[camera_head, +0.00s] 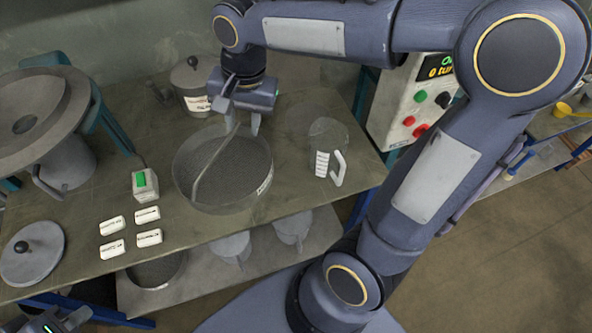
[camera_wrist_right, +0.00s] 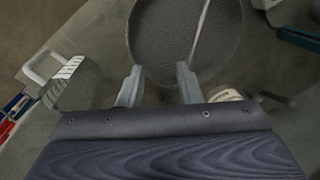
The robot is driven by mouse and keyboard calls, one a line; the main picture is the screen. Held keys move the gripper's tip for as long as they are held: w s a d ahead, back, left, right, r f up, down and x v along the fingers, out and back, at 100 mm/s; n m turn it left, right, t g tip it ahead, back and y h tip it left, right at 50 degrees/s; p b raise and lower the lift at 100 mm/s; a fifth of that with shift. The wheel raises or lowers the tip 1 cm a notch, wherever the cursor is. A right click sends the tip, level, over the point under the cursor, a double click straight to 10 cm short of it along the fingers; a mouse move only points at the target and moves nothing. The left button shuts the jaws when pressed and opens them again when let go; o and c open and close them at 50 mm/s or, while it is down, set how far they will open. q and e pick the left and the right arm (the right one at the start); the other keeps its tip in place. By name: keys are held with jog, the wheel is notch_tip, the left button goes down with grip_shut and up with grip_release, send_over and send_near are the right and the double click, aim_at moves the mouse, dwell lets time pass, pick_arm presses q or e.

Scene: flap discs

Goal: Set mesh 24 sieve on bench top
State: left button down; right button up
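A large round sieve (camera_head: 222,168) with grey mesh and a thin rod across it sits on the bench top (camera_head: 290,205). The small label on its rim is unreadable, so I cannot tell its mesh number. Another round, dark mesh-like piece with a label (camera_head: 157,272) lies on the lower shelf, partly hidden. My right gripper (camera_head: 241,108) is open above the far rim of the large sieve. In the right wrist view, its fingers (camera_wrist_right: 158,84) are spread and empty near the rim of the sieve (camera_wrist_right: 185,35). My left gripper (camera_head: 66,322) shows only partly at the bottom left corner.
A clear jug (camera_head: 328,140) stands right of the sieve, a lidded pot (camera_head: 190,80) behind it. A small green-topped box (camera_head: 145,183), several white tags (camera_head: 112,226) and a round lid (camera_head: 32,252) lie left. A control box (camera_head: 415,95) stands right.

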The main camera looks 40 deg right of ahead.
jog(key=s+d+f+n+t+y, duration=0.1)
jog(key=s+n+t, duration=0.1)
jog(key=s, duration=0.5)
jog(key=s+d+f+n+t+y, duration=0.1)
jog(key=s+f+n+t, duration=0.1)
jog(key=s+n, duration=0.3)
jog(key=s, duration=0.3)
jog(key=shift+s+d, duration=0.3)
